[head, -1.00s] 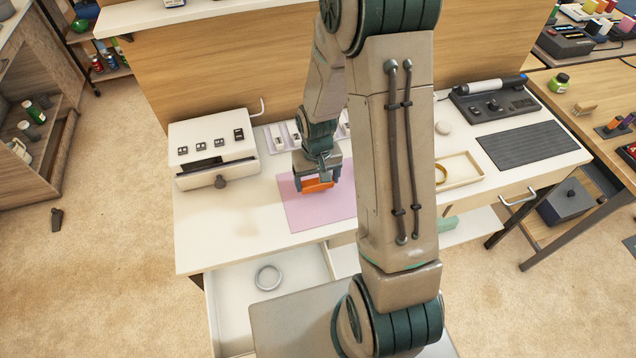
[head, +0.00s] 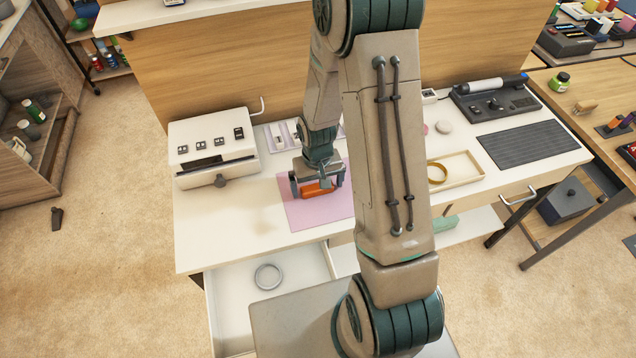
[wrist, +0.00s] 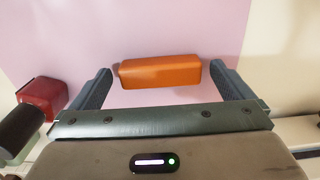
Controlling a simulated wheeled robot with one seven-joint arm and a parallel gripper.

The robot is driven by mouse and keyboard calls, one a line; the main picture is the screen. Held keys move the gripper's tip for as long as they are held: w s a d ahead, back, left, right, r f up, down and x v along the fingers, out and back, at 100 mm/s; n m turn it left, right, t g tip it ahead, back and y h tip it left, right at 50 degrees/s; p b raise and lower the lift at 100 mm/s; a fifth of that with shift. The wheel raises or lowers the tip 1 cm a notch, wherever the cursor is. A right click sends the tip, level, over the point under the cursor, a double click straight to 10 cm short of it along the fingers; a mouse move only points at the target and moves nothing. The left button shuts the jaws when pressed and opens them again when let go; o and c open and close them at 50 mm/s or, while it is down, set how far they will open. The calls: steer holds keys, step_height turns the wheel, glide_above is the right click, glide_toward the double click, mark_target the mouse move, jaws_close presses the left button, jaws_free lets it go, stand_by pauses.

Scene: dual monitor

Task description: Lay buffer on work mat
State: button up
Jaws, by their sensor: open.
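The buffer is an orange block (head: 318,188) lying on the pink work mat (head: 297,213), near the mat's far left part. In the wrist view the orange block (wrist: 160,72) lies across the space between the fingers, on the pink mat (wrist: 130,35). My gripper (head: 317,186) is just above the mat around the block. In the wrist view my gripper's fingers (wrist: 164,88) are open, with a narrow gap at each end of the block. The block's underside is hidden.
A white box with switches (head: 213,150) stands left of the mat. A tray with a yellow ring (head: 460,167) and a dark ribbed mat (head: 528,143) lie to the right. An open drawer (head: 300,270) holds a grey ring. A red block (wrist: 42,95) shows near my gripper.

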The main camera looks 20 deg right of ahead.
mark_target(317, 187)
step_height(317, 187, up, 12)
steer(key=s+r+t, duration=0.3)
steer(key=s+r, duration=1.1)
steer(key=shift+s+r, duration=0.15)
steer(key=shift+d, duration=0.1)
